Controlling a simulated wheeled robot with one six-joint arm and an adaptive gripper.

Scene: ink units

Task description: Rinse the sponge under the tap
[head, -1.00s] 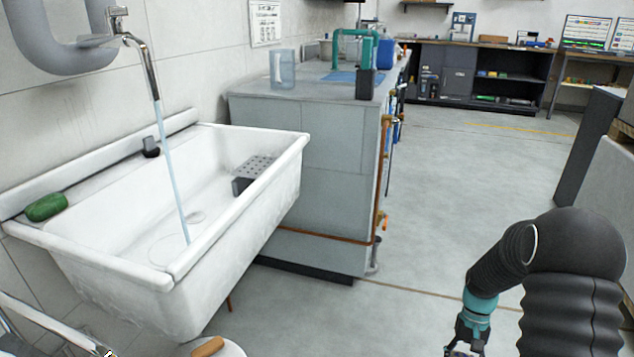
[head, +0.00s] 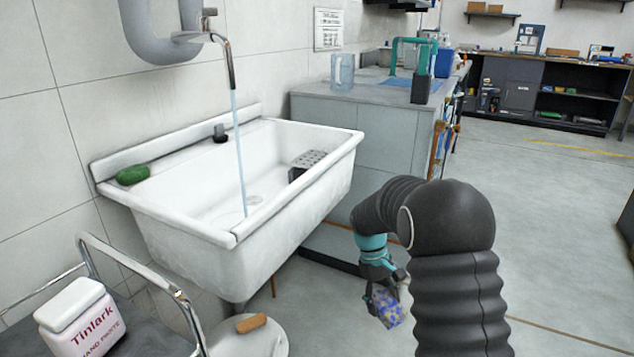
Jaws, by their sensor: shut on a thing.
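My gripper (head: 380,283) is shut on a sponge (head: 387,307) with blue and yellowish blotches. It holds the sponge in front of the sink and to its right, outside the basin. The tap (head: 222,58) on the wall at the upper left is running. Its thin stream of water (head: 239,150) falls into the white sink (head: 190,213) near the drain. The sponge is apart from the stream. The fingertips are small and partly hidden by the sponge.
A green object (head: 133,175) lies on the sink's left ledge. A grey perforated holder (head: 308,163) sits inside the basin on the right. A cart with a chrome rail and a white Tinlark tub (head: 82,318) stands lower left. A brush (head: 251,323) lies on a round white top below the sink.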

